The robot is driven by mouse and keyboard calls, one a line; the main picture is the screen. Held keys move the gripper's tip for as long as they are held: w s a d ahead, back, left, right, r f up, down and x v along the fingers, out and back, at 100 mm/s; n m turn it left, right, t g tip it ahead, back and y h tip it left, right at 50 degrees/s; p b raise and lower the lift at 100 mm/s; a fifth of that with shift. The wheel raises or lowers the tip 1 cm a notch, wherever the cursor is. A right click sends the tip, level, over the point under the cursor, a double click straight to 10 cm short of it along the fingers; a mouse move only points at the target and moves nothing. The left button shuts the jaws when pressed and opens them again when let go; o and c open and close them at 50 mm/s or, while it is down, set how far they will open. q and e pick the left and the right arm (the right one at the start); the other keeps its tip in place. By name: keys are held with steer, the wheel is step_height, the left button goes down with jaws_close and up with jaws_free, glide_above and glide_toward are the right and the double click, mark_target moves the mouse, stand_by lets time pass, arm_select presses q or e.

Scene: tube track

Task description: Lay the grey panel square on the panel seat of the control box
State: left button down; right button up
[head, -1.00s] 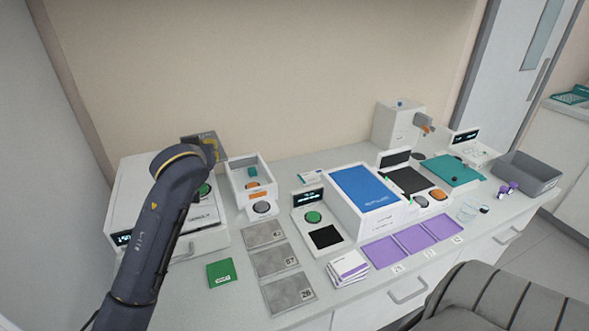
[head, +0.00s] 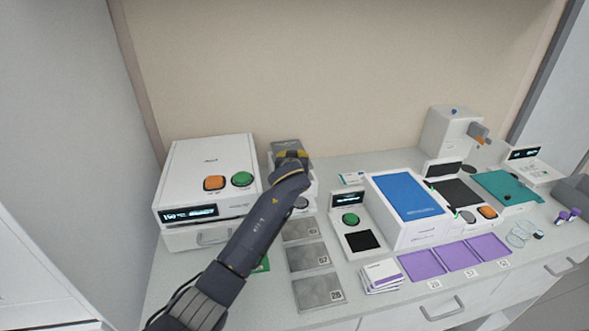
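A grey panel (head: 285,146) shows at the tip of my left arm, near the back of the bench. The panel is over or just behind a narrow white box (head: 312,187), which I take for the control box. My wrist and forearm cover most of this box, so its panel seat is hidden. I cannot tell whether the panel touches the box.
A white instrument (head: 208,158) with orange and green buttons stands left of my arm. Grey mats (head: 308,256) lie in front. A blue-topped white box (head: 408,197) and a small device with a green button (head: 351,219) stand to the right. Purple trays (head: 458,253) lie near the front edge.

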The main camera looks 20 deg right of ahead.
arm_select(q)
steer(key=shift+f, duration=2.3)
steer(key=c, duration=1.6)
jaws_free()
steer(key=shift+f, duration=0.1)
steer(key=shift+v, duration=2)
